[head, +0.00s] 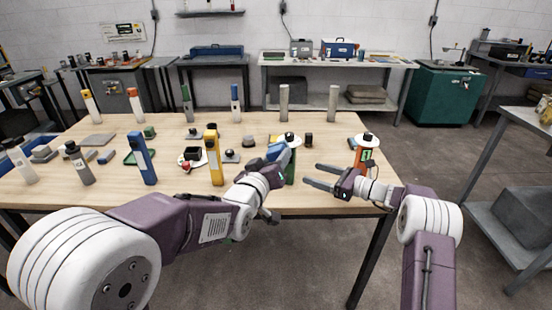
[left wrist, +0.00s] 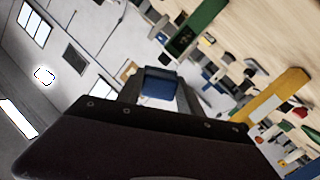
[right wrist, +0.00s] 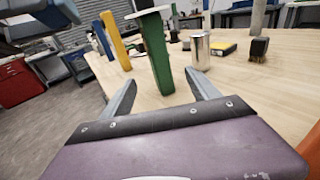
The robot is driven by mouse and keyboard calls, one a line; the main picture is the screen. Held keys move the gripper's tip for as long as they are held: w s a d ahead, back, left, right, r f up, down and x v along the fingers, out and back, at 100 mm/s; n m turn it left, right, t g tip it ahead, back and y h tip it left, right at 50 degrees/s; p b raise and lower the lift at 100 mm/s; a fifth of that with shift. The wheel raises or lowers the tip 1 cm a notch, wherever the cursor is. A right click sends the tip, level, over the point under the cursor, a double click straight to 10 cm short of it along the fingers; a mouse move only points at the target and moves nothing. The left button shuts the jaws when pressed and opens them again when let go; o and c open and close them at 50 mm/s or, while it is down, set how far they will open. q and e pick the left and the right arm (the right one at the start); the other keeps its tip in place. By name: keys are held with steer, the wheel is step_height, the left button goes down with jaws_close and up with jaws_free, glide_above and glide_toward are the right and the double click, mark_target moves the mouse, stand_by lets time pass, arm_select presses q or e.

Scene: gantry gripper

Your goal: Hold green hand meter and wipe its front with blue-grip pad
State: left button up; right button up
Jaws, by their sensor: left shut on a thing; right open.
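The green hand meter (head: 291,168) stands upright near the table's front edge, right of centre. It also shows in the right wrist view (right wrist: 158,60) and, with a dark screen, in the left wrist view (left wrist: 205,20). My left gripper (head: 276,158) is shut on the blue-grip pad (head: 277,150), whose blue block (left wrist: 160,84) fills the jaws. The pad is close to the meter's left side; I cannot tell whether they touch. My right gripper (head: 313,175) is open and empty to the right of the meter. In its view the meter stands beyond the fingertips.
A yellow meter (head: 213,157) and a blue meter (head: 145,160) stand to the left. An orange-and-green item (head: 365,156) stands behind my right wrist.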

mark_target(294, 168)
steer(key=x, duration=1)
steer(key=shift+s, duration=0.1)
steer(key=c, duration=1.5)
